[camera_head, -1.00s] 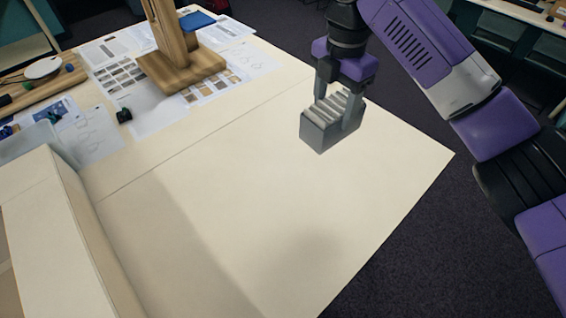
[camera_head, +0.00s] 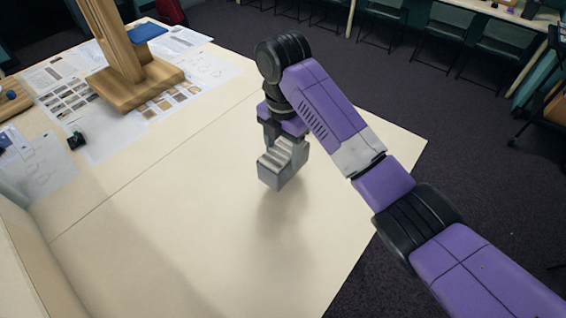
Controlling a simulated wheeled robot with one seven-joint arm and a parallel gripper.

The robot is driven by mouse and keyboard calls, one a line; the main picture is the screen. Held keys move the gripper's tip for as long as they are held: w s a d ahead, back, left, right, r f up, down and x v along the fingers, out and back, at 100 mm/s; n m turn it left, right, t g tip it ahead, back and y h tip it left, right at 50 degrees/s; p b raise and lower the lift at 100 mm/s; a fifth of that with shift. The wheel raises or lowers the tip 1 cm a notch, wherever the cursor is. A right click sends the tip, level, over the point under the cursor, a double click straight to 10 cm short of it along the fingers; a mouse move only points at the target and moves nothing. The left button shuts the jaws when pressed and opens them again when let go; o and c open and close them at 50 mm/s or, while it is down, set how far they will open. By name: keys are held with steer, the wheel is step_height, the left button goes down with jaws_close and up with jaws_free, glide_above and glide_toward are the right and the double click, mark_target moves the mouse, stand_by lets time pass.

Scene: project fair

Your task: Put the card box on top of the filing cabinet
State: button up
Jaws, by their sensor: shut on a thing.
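My gripper (camera_head: 284,146) points down over the cream table. It is shut on the card box (camera_head: 276,169), a small grey box with pale ridged cards along its top. The box is held above the tabletop, and a soft shadow lies on the table below it. No filing cabinet can be made out in this view.
The cream table (camera_head: 210,215) has a wide bare surface around the box. A wooden stand (camera_head: 135,82) rises at the back left, among printed sheets (camera_head: 70,100) and a small dark object (camera_head: 76,140). A pale upright panel (camera_head: 35,265) stands at the left edge. Dark chairs (camera_head: 445,40) stand on the carpet behind.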

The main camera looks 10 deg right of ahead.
steer(key=shift+f, duration=1.95)
steer(key=shift+f, duration=0.15)
steer(key=o, duration=1.7)
steer(key=shift+o, duration=0.2)
